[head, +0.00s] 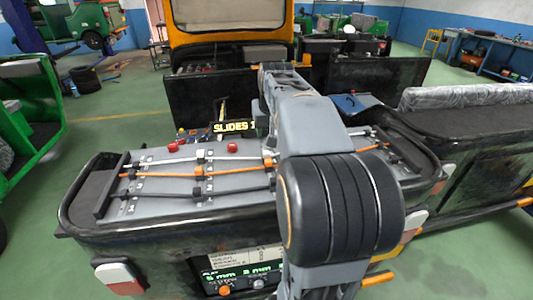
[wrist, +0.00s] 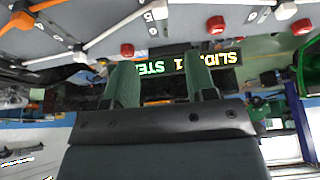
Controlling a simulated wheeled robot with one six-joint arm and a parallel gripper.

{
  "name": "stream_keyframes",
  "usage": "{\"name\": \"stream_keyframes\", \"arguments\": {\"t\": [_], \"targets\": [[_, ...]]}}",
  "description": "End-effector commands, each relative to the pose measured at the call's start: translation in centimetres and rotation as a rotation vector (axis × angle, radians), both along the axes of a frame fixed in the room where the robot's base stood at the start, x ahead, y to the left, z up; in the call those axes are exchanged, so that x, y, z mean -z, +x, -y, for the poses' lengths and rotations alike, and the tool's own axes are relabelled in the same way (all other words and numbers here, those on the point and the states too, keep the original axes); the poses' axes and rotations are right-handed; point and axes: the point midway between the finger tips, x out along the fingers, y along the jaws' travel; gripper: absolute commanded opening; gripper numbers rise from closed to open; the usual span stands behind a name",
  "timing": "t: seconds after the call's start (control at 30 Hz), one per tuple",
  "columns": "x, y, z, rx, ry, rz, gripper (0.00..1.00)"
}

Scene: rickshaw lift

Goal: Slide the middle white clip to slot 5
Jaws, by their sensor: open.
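A grey panel (head: 235,178) carries several cables with sliding clips. In the head view a white clip (head: 201,154) sits on the rear, pale cable, left of my arm. In the wrist view, which looks upside down, white clips show along the pale cable: one (wrist: 80,55) at left, one (wrist: 158,9) near the middle at the top edge beside a mark that looks like 5, and one (wrist: 286,11) at right. My gripper (wrist: 162,82) is open and empty, its fingers apart from every clip. My arm hides its end and part of the panel in the head view.
Red knobs (head: 232,147) stand along the panel's rear edge. An orange clip (wrist: 22,20) shows on another cable. A black side wall (head: 195,100) rises behind the panel.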

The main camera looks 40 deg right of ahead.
Motion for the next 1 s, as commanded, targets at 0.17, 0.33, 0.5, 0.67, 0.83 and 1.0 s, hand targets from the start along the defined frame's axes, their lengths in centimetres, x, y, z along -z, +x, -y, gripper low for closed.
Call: {"name": "stream_keyframes", "arguments": {"t": [0.17, 0.33, 0.5, 0.67, 0.83, 1.0], "targets": [[3.0, 1.0, 0.5, 0.001, 0.003, -0.006, 0.51], [6.1, 2.2, 1.1, 0.001, 0.003, -0.005, 0.51], [8.7, 3.2, 1.6, 0.001, 0.003, -0.004, 0.51], [10.4, 3.8, 1.9, 0.001, 0.002, -0.003, 0.51], [11.4, 4.2, 2.0, 0.001, 0.001, -0.002, 0.51], [11.7, 4.3, 2.1, 0.001, 0.000, 0.000, 0.51]]}}
